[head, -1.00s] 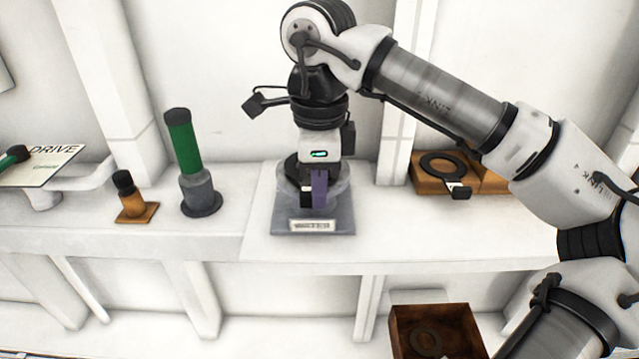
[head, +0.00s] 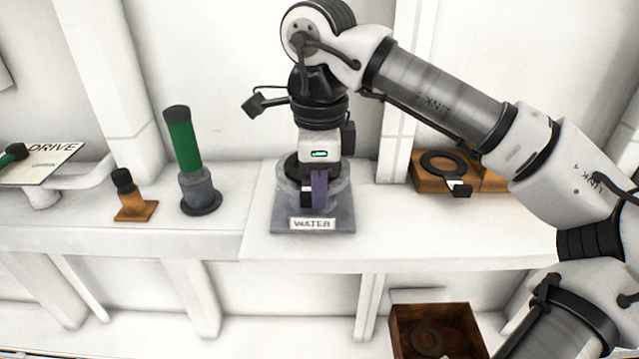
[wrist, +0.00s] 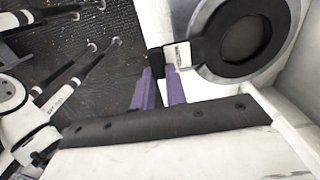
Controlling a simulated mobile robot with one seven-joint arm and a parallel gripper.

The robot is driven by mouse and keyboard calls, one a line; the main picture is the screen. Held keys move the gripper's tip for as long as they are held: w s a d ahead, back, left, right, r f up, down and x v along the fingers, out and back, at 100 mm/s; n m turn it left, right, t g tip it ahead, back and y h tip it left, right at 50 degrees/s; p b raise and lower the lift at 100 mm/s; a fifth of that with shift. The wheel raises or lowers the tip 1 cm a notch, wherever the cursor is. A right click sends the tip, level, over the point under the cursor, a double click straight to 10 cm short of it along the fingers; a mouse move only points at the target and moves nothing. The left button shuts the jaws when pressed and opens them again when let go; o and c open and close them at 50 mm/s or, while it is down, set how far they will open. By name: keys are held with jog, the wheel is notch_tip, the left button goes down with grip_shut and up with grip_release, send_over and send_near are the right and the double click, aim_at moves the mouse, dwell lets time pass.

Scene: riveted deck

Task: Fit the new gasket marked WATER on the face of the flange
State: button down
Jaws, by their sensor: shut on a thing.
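The flange is a grey round face on a grey base plate (head: 290,222) with a WATER sign (head: 312,224), on the bench below my gripper. My gripper (head: 318,200) is over it, with purple fingers pointing down. In the wrist view, my gripper (wrist: 160,72) is shut on the tab of a black gasket (wrist: 207,50). The tab carries a white label (wrist: 177,54), too small to read. In the head view my gripper hides most of the ring.
Another black gasket (head: 432,157) with a tagged tab rests on a wooden tray (head: 425,184) to the right. A brown bin (head: 400,345) below holds a ring. A green-handled tool (head: 185,145) and a small black-topped piece (head: 125,185) stand left. A DRIVE card (head: 60,160) lies far left.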

jog(key=shift+f, duration=0.15)
jog(key=c, duration=1.3)
grip_release()
jog(key=shift+c, duration=0.2)
notch_tip(320, 180, up, 14)
jog(key=shift+f, duration=0.15)
